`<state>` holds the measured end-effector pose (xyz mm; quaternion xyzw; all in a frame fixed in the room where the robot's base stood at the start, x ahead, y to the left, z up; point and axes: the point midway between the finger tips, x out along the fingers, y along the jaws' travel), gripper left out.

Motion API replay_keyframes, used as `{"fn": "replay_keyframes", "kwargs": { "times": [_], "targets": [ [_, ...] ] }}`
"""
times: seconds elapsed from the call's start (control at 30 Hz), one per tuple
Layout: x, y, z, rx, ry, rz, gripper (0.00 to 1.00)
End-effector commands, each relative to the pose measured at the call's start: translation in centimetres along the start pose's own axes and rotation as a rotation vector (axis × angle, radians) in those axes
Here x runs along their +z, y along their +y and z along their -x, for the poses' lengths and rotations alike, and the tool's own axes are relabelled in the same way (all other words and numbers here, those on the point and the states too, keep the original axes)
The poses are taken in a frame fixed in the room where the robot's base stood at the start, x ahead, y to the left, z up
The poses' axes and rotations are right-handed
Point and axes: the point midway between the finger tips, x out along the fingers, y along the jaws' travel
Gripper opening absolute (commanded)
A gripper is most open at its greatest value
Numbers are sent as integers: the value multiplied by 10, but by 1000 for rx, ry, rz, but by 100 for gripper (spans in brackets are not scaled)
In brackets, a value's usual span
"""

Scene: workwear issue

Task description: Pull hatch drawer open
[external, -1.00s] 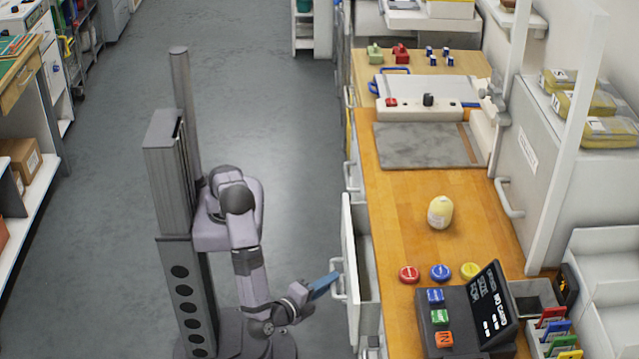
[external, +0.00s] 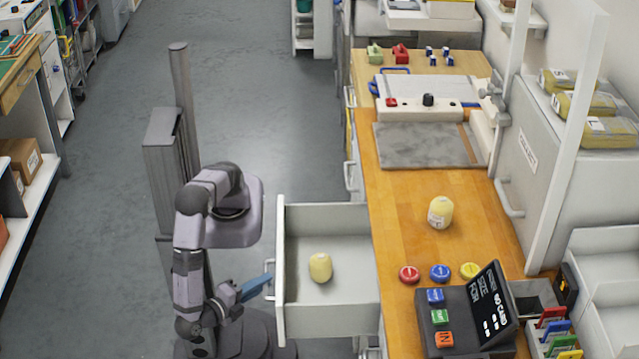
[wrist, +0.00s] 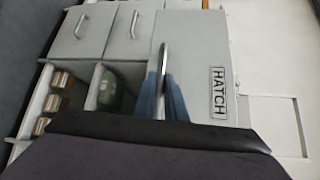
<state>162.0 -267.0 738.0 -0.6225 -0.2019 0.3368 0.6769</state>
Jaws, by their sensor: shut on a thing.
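The hatch drawer (external: 345,313) stands pulled out from under the wooden counter on its left side, and its inside is in view. A pale yellow rounded item (external: 320,267) lies in it. In the wrist view the drawer front (wrist: 205,65) carries the label HATCH (wrist: 218,92) and a metal bar handle (wrist: 163,65). My gripper (external: 268,280) is at the left of the drawer front, its blue fingers shut on the handle. In the wrist view the blue fingers (wrist: 162,100) sit on either side of the bar.
Red (external: 409,274), blue (external: 440,272) and yellow (external: 470,271) round pieces lie near a dark terminal (external: 455,315). The aisle floor (external: 290,130) behind my arm is clear.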

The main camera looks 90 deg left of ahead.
Motion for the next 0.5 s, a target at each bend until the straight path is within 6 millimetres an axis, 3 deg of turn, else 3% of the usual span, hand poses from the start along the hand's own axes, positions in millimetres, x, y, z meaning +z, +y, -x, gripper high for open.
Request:
{"fn": "replay_keyframes", "kwargs": {
  "times": [0.3, 0.33, 0.4, 0.5],
  "targets": [
    [0, 0, 1, 0, 0, 1, 0],
    [0, -1, 1, 0, 0, 1, 15],
    [0, -1, 1, 0, 0, 1, 29],
    [0, 0, 0, 0, 0, 1, 29]
  ]
}}
